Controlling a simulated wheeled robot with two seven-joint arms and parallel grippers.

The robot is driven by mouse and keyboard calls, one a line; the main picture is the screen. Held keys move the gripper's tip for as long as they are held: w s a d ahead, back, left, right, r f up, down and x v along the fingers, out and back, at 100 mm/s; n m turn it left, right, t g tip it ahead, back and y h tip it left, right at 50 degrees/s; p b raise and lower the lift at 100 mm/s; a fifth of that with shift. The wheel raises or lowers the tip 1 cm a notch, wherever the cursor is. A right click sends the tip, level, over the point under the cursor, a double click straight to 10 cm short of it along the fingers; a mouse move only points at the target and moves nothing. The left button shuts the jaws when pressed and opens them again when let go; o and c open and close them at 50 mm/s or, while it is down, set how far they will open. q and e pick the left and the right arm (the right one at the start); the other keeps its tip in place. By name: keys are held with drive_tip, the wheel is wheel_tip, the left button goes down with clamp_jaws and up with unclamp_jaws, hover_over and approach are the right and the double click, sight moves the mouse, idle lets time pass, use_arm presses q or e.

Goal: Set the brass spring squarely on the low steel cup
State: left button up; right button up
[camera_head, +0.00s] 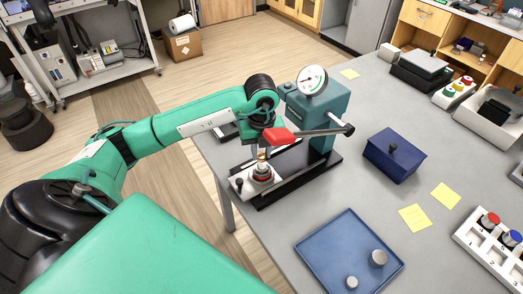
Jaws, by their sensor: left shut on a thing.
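My left gripper (263,148) comes down over the front of the test stand, shut on the brass spring (262,155). The spring is small and mostly hidden by the fingers. Right below it is the low steel cup (262,171), with a red ring around it, on the pale plate of the stand. The spring's lower end is at or just above the cup; I cannot tell whether they touch or whether the spring is square. My right gripper is not in view.
The teal stand (322,112) with a dial gauge and a red-and-black lever (310,132) stands close by the gripper. A blue tray (325,257) holds two metal cylinders. A navy box (392,157) and yellow notes (414,218) lie to the right.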

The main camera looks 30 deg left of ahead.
sight(261, 155)
use_arm(q)
drive_tip(key=shift+f, duration=0.3)
drive_tip(key=shift+f+b, duration=0.75)
drive_tip(key=shift+b, duration=0.1)
drive_tip(key=o, duration=1)
drive_tip(key=shift+r, duration=0.1)
drive_tip(key=shift+r, duration=0.2)
wheel_tip(261, 155, up, 13)
drive_tip(key=shift+r+b, duration=0.1)
drive_tip(key=shift+b, duration=0.7)
